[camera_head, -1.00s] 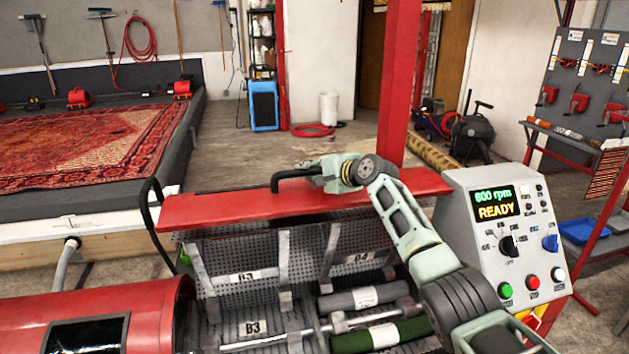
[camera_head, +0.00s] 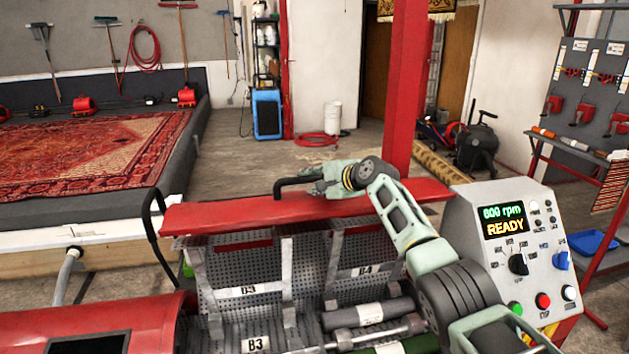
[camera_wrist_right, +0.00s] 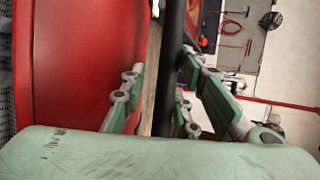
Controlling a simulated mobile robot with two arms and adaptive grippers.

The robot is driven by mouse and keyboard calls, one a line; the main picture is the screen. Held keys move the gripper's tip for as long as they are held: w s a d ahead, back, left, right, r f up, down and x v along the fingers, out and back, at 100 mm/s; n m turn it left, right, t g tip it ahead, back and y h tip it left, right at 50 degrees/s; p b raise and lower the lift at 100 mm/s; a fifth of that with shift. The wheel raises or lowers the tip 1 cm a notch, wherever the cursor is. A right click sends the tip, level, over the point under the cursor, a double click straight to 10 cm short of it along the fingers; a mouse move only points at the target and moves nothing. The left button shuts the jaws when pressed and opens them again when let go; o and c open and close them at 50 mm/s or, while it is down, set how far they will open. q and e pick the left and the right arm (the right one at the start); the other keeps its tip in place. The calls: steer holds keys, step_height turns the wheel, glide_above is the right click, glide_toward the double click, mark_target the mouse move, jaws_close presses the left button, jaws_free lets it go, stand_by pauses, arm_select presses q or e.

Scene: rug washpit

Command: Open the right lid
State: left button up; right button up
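The red right lid (camera_head: 240,213) stands raised at the back of the drum machine, seen nearly edge-on, and its red face (camera_wrist_right: 75,60) fills the left of the wrist view. Its black bar handle (camera_head: 291,182) projects near the middle of the lid. My right gripper (camera_head: 322,178) is at this handle, its arm reaching over the drum from the right. In the wrist view the dark bar (camera_wrist_right: 168,75) passes between the two spread fingers, with a gap on its left side. My left gripper is out of view.
The open drum holds perforated panels (camera_head: 225,270) with labelled bays and a grey roll (camera_head: 352,316). A second red cover (camera_head: 60,315) lies at lower left. A control panel (camera_head: 520,235) reading READY stands at right. A red post (camera_head: 404,90) rises behind the lid.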

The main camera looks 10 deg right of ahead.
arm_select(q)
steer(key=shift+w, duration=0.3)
arm_select(e)
steer(key=shift+o, duration=0.5)
steer(key=shift+w, duration=0.1)
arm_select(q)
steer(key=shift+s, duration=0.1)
arm_select(e)
steer(key=shift+r, duration=0.15)
steer(key=shift+s+d+r, duration=0.2)
steer(key=shift+s+d, duration=0.05)
steer(key=shift+s, duration=0.2)
steer(key=v, duration=1.1)
steer(key=shift+a, duration=0.1)
steer(key=shift+w, duration=0.1)
